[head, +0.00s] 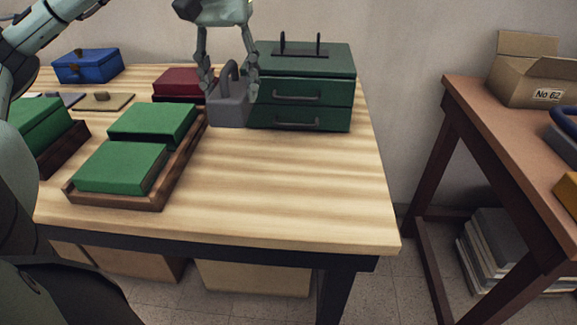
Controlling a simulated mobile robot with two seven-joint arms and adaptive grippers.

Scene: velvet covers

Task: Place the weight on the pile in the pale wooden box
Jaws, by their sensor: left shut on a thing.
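The weight (228,110) is a grey block with an arched handle, in the head view at the back middle of the table, just left of the green drawer unit. My left gripper (230,84) comes down from above and is shut on the weight, its fingers on either side of the handle. The weight looks upright; I cannot tell whether its base touches the table. I cannot make out a pale wooden box or the pile in it. My right gripper is not in view.
The green drawer unit (304,88) stands right of the weight, a red box (180,84) left of it. A brown tray (148,199) holds green blocks. A blue box (87,66) is at the back left. The table's right front (290,200) is clear. A second table (510,125) stands right.

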